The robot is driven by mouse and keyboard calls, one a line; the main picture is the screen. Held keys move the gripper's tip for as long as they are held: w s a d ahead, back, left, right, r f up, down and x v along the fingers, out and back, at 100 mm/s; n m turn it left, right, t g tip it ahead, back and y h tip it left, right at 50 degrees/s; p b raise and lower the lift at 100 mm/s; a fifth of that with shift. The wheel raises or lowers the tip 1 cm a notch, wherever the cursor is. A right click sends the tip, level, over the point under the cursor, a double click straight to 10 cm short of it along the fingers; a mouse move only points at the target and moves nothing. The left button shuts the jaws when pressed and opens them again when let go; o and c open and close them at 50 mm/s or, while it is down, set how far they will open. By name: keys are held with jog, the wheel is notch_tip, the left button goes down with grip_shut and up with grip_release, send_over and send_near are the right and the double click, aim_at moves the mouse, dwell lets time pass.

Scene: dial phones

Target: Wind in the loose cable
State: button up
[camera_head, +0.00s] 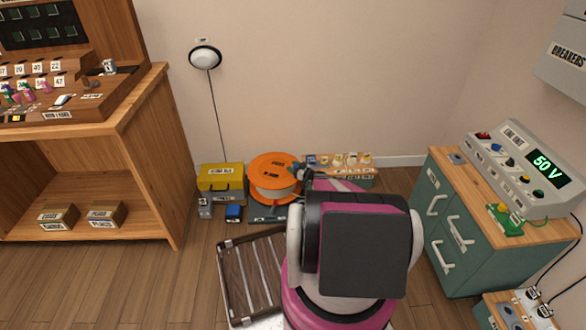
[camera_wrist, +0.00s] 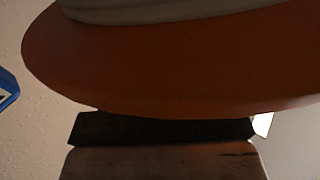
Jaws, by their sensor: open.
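An orange cable reel (camera_head: 272,166) stands on the floor by the back wall, on a dark base (camera_head: 267,214). Pale winding shows below its top disc. In the wrist view the orange disc (camera_wrist: 165,70) fills most of the upper picture, with a pale grey band (camera_wrist: 170,10) above it. My gripper (camera_head: 304,174) is at the reel's right edge in the head view, small and partly hidden by my arm. It is open; I cannot tell whether it touches the reel. No loose cable end can be made out.
A yellow box (camera_head: 221,177) stands left of the reel, with a small blue box (camera_head: 233,213) in front. A low bench (camera_head: 352,172) is behind on the right. A brown slatted tray (camera_head: 250,275) lies on the floor in front. A green cabinet (camera_head: 452,220) stands at right.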

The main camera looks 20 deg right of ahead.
grip_shut()
jog(key=w+n+g+y, duration=0.1)
jog(key=w+d+n+g+y, duration=0.1)
jog(key=w+n+g+y, duration=0.1)
jog(key=shift+d+f, duration=0.15)
jog(key=shift+d, duration=0.15)
jog(key=shift+w+d+g+y, duration=0.15)
jog(key=shift+w+g+y, duration=0.15)
jog(key=shift+w, duration=0.3)
grip_release()
